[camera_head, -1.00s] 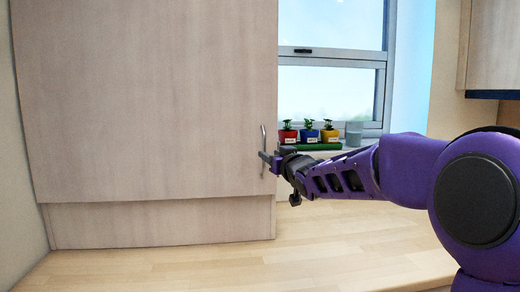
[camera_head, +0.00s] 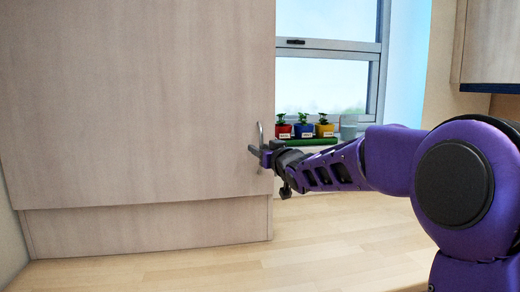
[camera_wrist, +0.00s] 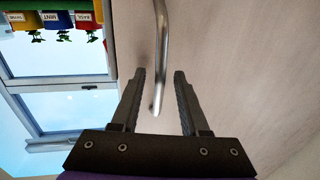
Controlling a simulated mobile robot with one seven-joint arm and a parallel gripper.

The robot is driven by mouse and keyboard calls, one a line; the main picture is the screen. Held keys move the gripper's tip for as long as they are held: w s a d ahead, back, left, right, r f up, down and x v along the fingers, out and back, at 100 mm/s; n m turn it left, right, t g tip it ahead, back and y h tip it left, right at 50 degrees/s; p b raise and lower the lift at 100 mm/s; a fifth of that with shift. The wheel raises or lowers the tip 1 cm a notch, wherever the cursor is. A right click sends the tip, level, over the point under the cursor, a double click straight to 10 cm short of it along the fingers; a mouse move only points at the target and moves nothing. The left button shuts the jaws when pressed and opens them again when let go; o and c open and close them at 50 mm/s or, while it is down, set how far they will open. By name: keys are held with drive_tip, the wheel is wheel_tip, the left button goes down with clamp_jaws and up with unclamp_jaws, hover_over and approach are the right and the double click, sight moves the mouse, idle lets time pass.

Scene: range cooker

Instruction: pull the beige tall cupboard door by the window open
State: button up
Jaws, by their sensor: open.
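The beige tall cupboard door (camera_head: 140,100) fills the left of the head view and looks shut. Its upright metal bar handle (camera_head: 260,131) is near the right edge, beside the window. My gripper (camera_head: 257,153) is at the handle's lower half, reaching in from the right. In the wrist view, my gripper (camera_wrist: 160,72) is open, with one dark finger on each side of the handle (camera_wrist: 161,40). The bar's lower end lies in the gap between the fingers, and I see no clear contact. The door's surface (camera_wrist: 235,60) lies behind and to the right.
The window (camera_head: 325,85) is right of the door. Red (camera_head: 283,131), blue (camera_head: 304,130) and yellow (camera_head: 325,130) plant pots stand on its sill, near my forearm. A wooden worktop (camera_head: 330,240) runs below. A wall cupboard (camera_head: 490,45) hangs at the upper right.

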drive_tip(key=shift+c, duration=0.2)
clamp_jaws()
idle(1.2)
